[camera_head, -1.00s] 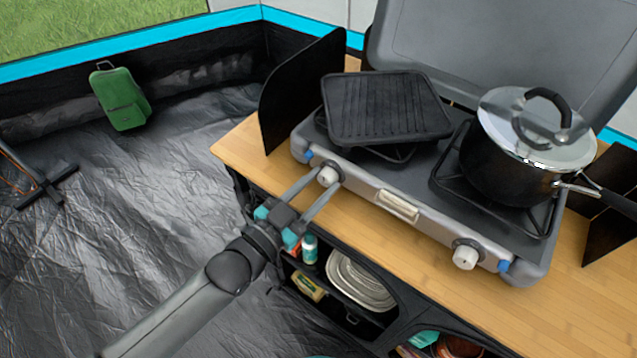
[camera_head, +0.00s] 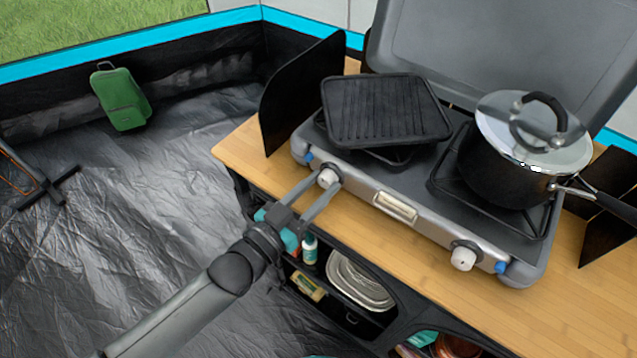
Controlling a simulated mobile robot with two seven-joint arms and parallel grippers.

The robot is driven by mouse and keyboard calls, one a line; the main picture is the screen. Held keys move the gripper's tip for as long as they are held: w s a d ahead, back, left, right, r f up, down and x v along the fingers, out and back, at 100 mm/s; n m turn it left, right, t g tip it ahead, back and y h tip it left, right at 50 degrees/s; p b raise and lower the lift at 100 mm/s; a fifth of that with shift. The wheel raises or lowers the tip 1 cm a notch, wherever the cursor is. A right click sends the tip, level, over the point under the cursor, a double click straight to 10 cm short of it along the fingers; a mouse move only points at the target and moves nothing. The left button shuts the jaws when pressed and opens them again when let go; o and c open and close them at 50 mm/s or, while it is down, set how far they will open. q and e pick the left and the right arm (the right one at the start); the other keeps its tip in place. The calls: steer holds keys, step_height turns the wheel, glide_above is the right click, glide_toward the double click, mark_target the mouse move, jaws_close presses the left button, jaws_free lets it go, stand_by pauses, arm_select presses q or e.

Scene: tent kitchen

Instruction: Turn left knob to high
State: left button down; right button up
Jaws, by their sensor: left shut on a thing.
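The grey camp stove (camera_head: 372,180) stands on the wooden table with its lid raised. Its left knob (camera_head: 327,178) is white and sits on the front panel below the griddle. My left gripper (camera_head: 324,183) reaches in from the lower left, and its two fingers are shut on the left knob, one on each side. The fingers hide part of the knob, and I cannot read its setting. The right knob (camera_head: 463,257) is white and free on the same panel. My right gripper is not in view.
A black griddle (camera_head: 385,108) covers the left burner. A black pot (camera_head: 505,165) with a glass lid stands on the right burner. The wooden tabletop (camera_head: 420,250) is clear before the stove. Shelves below hold plates (camera_head: 360,285). A green bag (camera_head: 121,98) stands on the floor.

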arm_select(q)
steer(key=n, duration=0.3)
steer(key=shift+p, duration=0.3)
steer(key=n, duration=0.2)
steer(key=shift+n, duration=0.4)
steer(key=n, duration=0.5)
steer(key=shift+f+n+t, duration=0.1)
steer(key=shift+n+t, duration=0.2)
steer(key=shift+n, duration=0.1)
steer(key=shift+c, duration=2.2)
jaws_free()
steer(key=shift+f, duration=0.1)
